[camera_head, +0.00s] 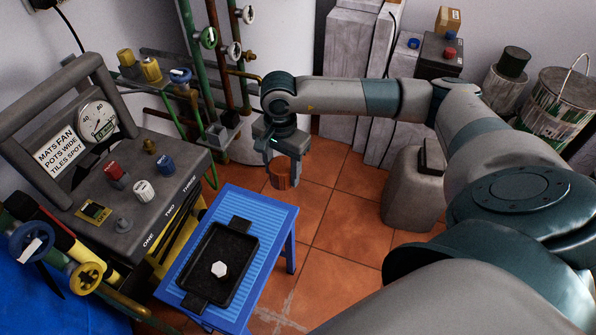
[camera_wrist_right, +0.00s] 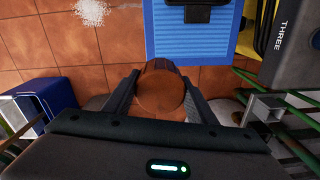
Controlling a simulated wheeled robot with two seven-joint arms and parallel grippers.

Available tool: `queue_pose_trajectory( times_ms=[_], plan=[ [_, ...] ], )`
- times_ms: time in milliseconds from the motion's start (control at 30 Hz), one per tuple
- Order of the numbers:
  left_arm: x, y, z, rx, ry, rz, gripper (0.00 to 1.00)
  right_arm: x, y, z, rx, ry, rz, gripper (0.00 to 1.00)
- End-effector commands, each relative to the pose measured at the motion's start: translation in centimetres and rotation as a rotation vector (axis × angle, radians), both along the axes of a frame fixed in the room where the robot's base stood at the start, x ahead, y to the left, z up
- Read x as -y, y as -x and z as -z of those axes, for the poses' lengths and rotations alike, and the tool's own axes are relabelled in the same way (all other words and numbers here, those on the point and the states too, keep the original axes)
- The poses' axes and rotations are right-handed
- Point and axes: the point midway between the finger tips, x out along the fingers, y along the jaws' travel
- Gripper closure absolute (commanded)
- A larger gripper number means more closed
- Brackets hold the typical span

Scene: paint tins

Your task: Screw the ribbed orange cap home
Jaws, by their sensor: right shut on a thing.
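The orange-brown cap (camera_head: 284,173) is round, with upright ribs on its side. My right gripper (camera_head: 283,152) is shut on it and holds it from above, in front of the pipes and right of the blue stool. In the right wrist view the cap (camera_wrist_right: 158,92) sits between the two fingers of the right gripper (camera_wrist_right: 157,100), its broad smooth face showing. I cannot make out a threaded neck for the cap, and whatever lies behind or under it is hidden. My left gripper is not in view.
A blue stool (camera_head: 276,213) carries a black tray (camera_head: 209,292) with a white hexagonal piece (camera_head: 219,269). A control console (camera_head: 130,205) stands at left and pipes with valves (camera_head: 208,38) behind. A grey canister (camera_head: 413,195) stands at right. Tiled floor (camera_head: 335,215) is open between them.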

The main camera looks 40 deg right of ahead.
Motion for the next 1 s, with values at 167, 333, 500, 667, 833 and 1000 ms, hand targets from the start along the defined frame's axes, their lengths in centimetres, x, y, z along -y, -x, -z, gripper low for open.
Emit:
queue_pose_trajectory(
  times_ms=[167, 333, 500, 667, 833, 1000],
  plan=[
    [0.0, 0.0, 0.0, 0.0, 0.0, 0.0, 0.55, -3.5, -1.9, -3.7, 0.008, 0.0, -0.307, 0.72],
    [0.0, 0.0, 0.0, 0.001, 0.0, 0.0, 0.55, -6.4, -3.0, -7.4, 0.006, 0.002, -0.613, 0.72],
    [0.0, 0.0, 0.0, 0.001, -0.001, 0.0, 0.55, -8.8, -3.7, -11.0, 0.005, 0.004, -0.906, 0.72],
    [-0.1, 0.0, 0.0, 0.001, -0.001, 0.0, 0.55, -10.2, -3.9, -13.4, 0.003, 0.004, -1.105, 0.72],
    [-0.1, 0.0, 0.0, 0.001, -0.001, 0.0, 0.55, -10.8, -3.9, -14.5, 0.001, 0.001, -1.205, 0.72],
    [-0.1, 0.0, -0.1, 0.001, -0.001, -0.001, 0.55, -10.9, -3.8, -14.7, 0.0, -0.001, -1.222, 0.72]
  ],
)
